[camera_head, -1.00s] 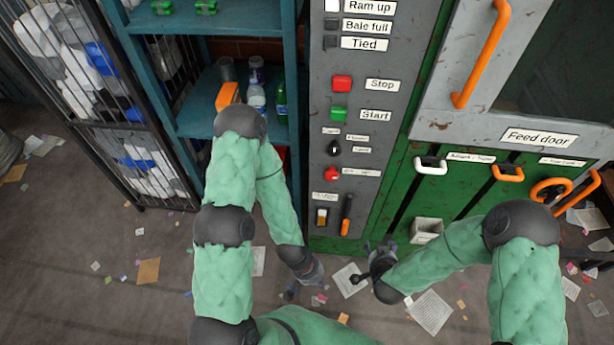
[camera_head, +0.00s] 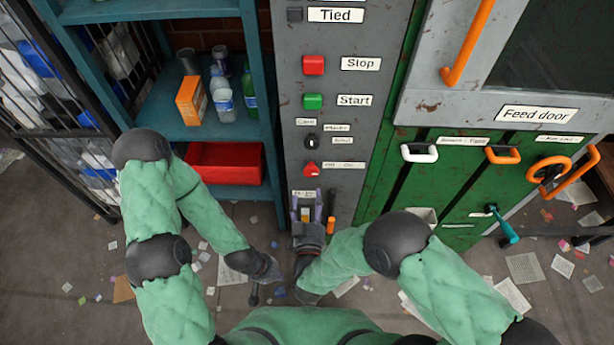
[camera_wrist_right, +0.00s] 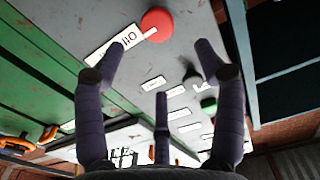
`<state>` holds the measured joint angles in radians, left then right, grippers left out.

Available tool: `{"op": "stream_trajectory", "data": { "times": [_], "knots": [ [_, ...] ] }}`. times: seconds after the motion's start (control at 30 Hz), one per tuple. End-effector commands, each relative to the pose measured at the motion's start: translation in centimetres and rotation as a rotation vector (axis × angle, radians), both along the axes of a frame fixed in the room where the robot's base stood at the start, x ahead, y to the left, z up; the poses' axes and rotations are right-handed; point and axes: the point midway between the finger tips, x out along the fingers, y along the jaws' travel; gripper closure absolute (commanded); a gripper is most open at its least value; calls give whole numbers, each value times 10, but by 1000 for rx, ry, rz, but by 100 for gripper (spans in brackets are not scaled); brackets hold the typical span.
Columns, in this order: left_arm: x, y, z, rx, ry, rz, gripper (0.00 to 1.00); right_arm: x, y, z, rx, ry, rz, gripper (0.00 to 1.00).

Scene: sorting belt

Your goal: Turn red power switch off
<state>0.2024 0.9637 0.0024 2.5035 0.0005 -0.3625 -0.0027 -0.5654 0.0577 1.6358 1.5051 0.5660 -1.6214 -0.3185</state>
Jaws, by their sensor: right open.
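The red power switch (camera_head: 311,168) is a small red knob low on the grey control panel, beside an Off/On label (camera_head: 343,165). In the right wrist view the red switch (camera_wrist_right: 158,25) is round, near the top, next to a label reading Off (camera_wrist_right: 122,45). My right gripper (camera_head: 306,197) is just below the switch in the head view, in front of the panel. Its fingers (camera_wrist_right: 160,58) are spread and empty in the wrist view, apart from the switch. My left gripper (camera_head: 254,292) hangs low, left of the panel; its fingers are too small to read.
Above the switch are a black selector (camera_head: 311,141), a green Start button (camera_head: 312,101) and a red Stop button (camera_head: 313,65). An orange-tipped lever (camera_head: 331,225) is right of my right gripper. A teal shelf (camera_head: 200,130) with bottles and a red bin (camera_head: 225,163) stands left.

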Motion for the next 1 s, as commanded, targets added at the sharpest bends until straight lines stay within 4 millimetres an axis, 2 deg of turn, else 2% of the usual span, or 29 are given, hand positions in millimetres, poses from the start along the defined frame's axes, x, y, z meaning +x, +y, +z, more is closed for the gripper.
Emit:
{"op": "stream_trajectory", "data": {
  "times": [0.3,0.5,0.67,0.93,0.97,1.0],
  "knots": [
    [0,0,-22,0,0,0,100,57,-1,-3,0,0,-3,30],
    [0,0,-29,0,0,0,100,80,-1,-2,0,1,-1,30],
    [0,0,-31,0,0,0,100,89,-1,-1,-1,2,0,30],
    [0,0,-31,0,0,0,100,90,-1,-1,-1,2,1,30],
    [0,0,-31,0,0,0,100,90,-1,-1,-1,2,1,35],
    [0,0,-31,0,0,0,100,89,-1,-1,-1,2,1,47]
  ]
}}
